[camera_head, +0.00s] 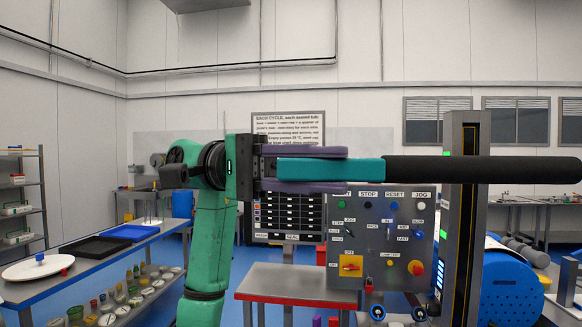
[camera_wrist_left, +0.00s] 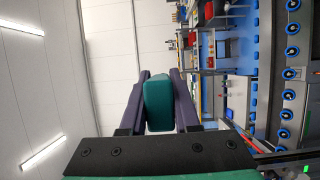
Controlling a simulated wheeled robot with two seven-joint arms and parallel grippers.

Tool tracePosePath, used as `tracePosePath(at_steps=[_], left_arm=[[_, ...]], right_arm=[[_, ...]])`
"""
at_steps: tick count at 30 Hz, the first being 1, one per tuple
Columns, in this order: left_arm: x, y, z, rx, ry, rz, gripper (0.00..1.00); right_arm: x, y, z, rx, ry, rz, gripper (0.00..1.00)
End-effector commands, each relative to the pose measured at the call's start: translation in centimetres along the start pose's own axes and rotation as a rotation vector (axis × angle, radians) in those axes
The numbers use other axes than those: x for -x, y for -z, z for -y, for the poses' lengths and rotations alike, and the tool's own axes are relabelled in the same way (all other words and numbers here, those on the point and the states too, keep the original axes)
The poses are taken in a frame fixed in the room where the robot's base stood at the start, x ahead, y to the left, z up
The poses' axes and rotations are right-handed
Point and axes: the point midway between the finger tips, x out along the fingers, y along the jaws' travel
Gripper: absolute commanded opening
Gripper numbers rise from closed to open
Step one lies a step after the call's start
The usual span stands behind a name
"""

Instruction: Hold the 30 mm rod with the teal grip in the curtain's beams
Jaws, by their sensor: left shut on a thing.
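My left gripper (camera_head: 305,170) is shut on the teal grip (camera_head: 335,171) of a rod, with one purple finger above it and one below. In the left wrist view the teal grip (camera_wrist_left: 158,103) sits between both fingers, and the black rod is hidden.
A control panel (camera_head: 382,230) with buttons stands behind, left of the post. A red-edged table (camera_head: 298,285) is below my left gripper. A blue drum-like housing (camera_head: 510,287) is right of the post. A bench with trays (camera_head: 95,248) stands at the left.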

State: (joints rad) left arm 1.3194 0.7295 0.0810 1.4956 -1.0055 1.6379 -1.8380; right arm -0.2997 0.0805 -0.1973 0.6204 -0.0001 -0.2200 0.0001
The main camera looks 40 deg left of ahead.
Motion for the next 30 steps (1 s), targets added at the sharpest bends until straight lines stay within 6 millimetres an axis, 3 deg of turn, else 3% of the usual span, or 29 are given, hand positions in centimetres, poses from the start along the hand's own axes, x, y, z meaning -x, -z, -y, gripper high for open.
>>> tracePosePath(at_steps=[30], left_arm=[[-11.7, 4.9, -0.2, -0.001, -0.001, 0.0, 0.0]], right_arm=[[2.0, 0.1, -0.1, 0.004, 0.0, 0.001, 0.5]])
